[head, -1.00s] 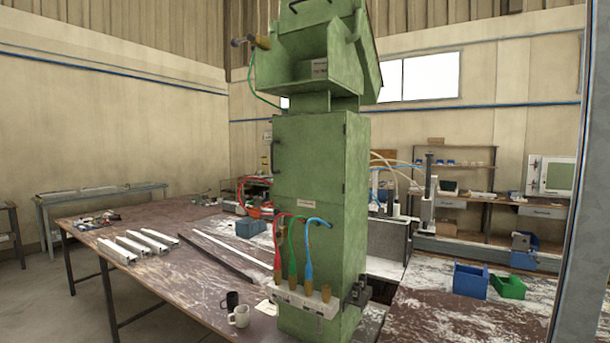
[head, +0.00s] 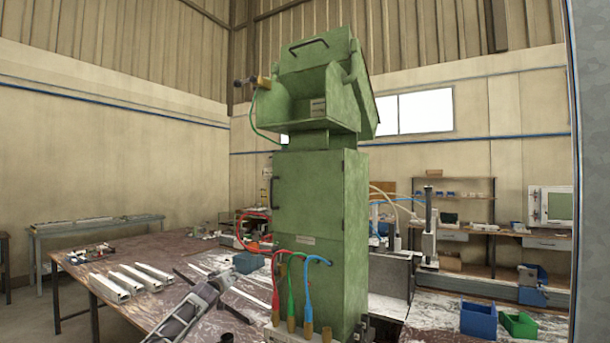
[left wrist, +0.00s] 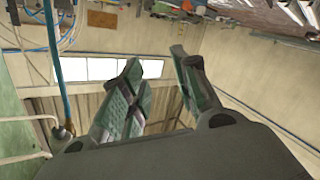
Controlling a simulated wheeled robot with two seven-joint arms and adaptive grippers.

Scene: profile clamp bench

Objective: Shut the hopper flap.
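The green hopper (head: 285,110) sits on top of a tall green cabinet in the head view. Its flap (head: 325,55), a green panel with a dark bar handle (head: 308,44), stands raised above the hopper mouth. The mouth is open and a small label shows inside. My left gripper (head: 224,279) is low at the left of the cabinet, over the table, well below the flap and apart from it. In the left wrist view its two fingers (left wrist: 157,58) are spread with nothing between them. The flap is not clear in that view. My right gripper is not in view.
A lever with a tan knob (head: 264,82) and a green hose stick out at the hopper's left. Coloured hoses (head: 308,290) plug in low on the cabinet (head: 310,200). Pale profiles (head: 130,280) lie on the table. The air left of the hopper is free.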

